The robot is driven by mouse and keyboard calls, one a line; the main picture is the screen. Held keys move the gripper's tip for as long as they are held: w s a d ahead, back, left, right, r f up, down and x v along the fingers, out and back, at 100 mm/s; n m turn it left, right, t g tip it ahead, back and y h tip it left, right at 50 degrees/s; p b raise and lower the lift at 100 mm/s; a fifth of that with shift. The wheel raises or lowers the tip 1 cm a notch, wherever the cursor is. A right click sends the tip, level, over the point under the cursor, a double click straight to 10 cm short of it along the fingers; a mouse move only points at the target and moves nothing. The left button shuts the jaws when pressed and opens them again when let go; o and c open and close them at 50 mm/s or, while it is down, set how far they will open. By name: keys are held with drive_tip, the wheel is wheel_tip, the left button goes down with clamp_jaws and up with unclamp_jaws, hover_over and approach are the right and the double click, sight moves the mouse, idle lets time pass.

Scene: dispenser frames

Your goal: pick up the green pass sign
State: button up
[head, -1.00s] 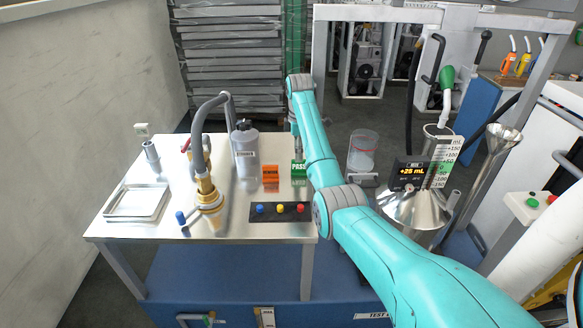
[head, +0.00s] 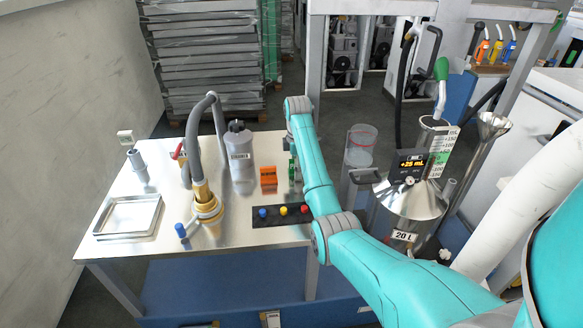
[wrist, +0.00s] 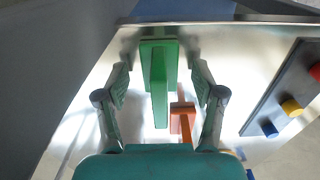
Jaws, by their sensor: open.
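The green pass sign (wrist: 158,85) stands on the metal bench top in the wrist view, seen from above. It lies between the two spread fingers of my gripper (wrist: 160,82), with gaps on both sides. My gripper is open and holds nothing. In the head view only a sliver of the green sign (head: 292,171) shows beside my arm, and its lettering is hidden. The gripper is mostly hidden there behind my arm.
An orange sign (head: 268,179) stands just left of the green one; it also shows in the wrist view (wrist: 183,120). A button strip (head: 283,213), a grey bottle (head: 240,160) and a hose with brass nozzle (head: 205,198) share the bench (head: 155,255). A steel measuring can (head: 405,215) stands right.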

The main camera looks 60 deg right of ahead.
drive_tip(key=shift+c, duration=0.3)
drive_tip(key=c, duration=1.2)
drive_tip(key=shift+w+r, duration=0.1)
drive_tip(key=shift+r, duration=0.05)
